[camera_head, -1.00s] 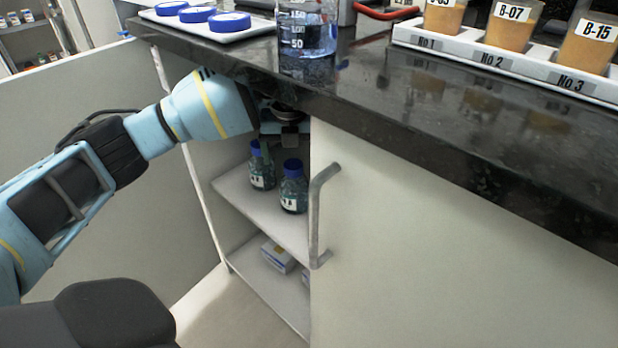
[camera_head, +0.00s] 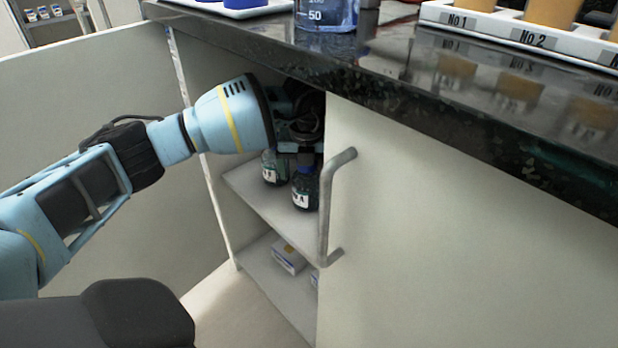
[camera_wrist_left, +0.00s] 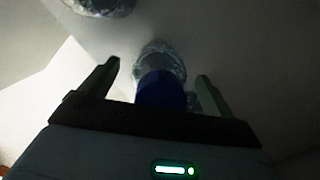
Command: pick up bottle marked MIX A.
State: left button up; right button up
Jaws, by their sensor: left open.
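Two clear glass bottles with white labels stand upright on the upper shelf inside the open cabinet. The front right bottle (camera_head: 305,190) has a label that seems to end in A; the back left bottle (camera_head: 274,168) has a label too small to read. My left gripper (camera_head: 299,147) is inside the cabinet, at the tops of the bottles, and hides most of their caps. In the left wrist view the open fingers (camera_wrist_left: 158,75) stand on either side of a blue-capped bottle (camera_wrist_left: 161,92), with gaps showing. My right gripper is not in view.
The dark countertop (camera_head: 420,110) overhangs the cabinet close above my left wrist. A closed door with a metal handle (camera_head: 326,205) is just right of the opening. A small box (camera_head: 288,257) lies on the lower shelf. Another glass item (camera_wrist_left: 100,5) shows at the wrist view's top edge.

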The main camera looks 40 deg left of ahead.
pick_arm(q)
jog(key=shift+c, duration=0.2)
jog(key=c, duration=1.3)
jog(key=shift+c, duration=0.2)
jog(key=shift+r, duration=0.15)
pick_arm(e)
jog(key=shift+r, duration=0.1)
